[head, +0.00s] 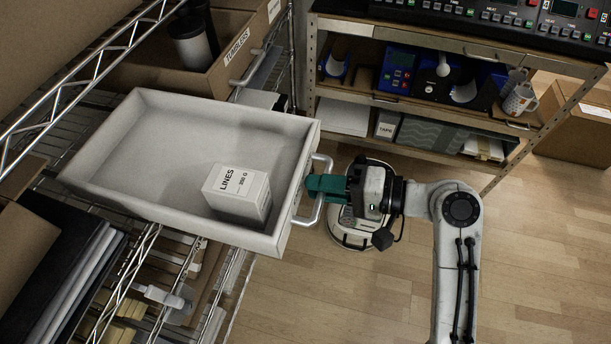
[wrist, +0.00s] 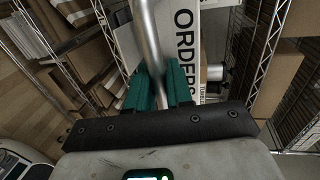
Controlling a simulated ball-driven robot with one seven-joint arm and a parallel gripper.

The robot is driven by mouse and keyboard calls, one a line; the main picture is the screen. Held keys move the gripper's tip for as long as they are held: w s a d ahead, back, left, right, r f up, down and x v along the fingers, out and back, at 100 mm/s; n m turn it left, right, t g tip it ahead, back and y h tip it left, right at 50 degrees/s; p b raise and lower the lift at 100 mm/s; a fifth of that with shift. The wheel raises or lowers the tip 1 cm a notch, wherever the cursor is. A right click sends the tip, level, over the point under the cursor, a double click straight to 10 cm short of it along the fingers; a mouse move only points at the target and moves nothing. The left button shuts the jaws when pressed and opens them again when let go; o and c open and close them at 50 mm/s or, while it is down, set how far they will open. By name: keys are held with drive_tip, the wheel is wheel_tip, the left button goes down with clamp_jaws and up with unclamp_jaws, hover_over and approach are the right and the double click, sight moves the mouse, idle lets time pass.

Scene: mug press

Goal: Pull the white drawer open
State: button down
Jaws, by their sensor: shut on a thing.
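The white drawer (head: 140,110) stands pulled out from a wire rack at the left in the head view, its inside open to view. A white box labelled "LINES" (head: 238,191) lies in it near the front wall. My gripper (head: 314,188) has teal fingers shut on the drawer's metal handle (head: 324,165). In the wrist view the teal fingers (wrist: 158,88) close around the handle bar (wrist: 148,32). Behind the bar is the drawer's front with the label "ORDERS" (wrist: 186,45). The fingers hide part of the handle.
A wire rack (head: 115,270) holds boxes and folders below the drawer. A cardboard bin (head: 215,75) stands behind it. A shelf unit (head: 420,110) with devices and a mug (head: 519,100) stands at the back right. A round white device (head: 352,232) is under my gripper. Wood floor lies clear at lower right.

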drive_tip(key=shift+s+d, duration=0.15)
drive_tip(key=shift+d, duration=0.2)
drive_tip(key=c, duration=1.2)
unclamp_jaws()
drive_tip(key=b+v, duration=0.1)
drive_tip(key=v, duration=0.9)
drive_tip(key=shift+d+b, duration=0.3)
